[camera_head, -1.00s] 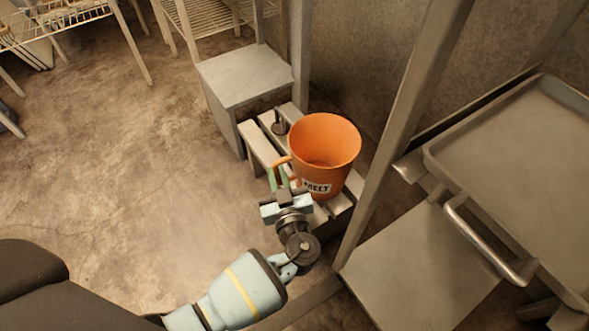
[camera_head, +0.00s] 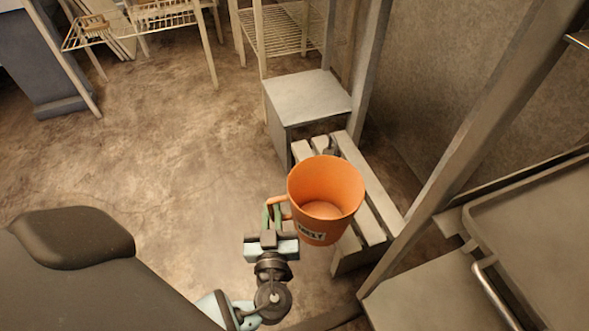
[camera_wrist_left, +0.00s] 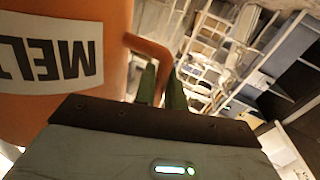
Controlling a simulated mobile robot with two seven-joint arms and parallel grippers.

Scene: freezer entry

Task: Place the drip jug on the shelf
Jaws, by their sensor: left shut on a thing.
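The drip jug (camera_head: 330,190) is an orange, open-topped jug with a white label, held in front of the slatted stand in the head view. My left gripper (camera_head: 273,214) is shut on its handle, at the jug's left side. In the left wrist view the jug (camera_wrist_left: 112,20) fills the left part, with its label upside down, and the green fingers of my left gripper (camera_wrist_left: 160,88) close on the handle. The inside of the jug looks empty. A wire shelf (camera_head: 275,30) stands at the back. My right gripper is not in view.
The low slatted stand (camera_head: 372,222) is behind and right of the jug, beside a grey box-like step (camera_head: 308,97). A metal post (camera_head: 470,150) and a grey cart tray (camera_head: 540,215) stand at the right. A wire rack (camera_head: 150,18) is at the back left. Open floor (camera_head: 170,150) lies left.

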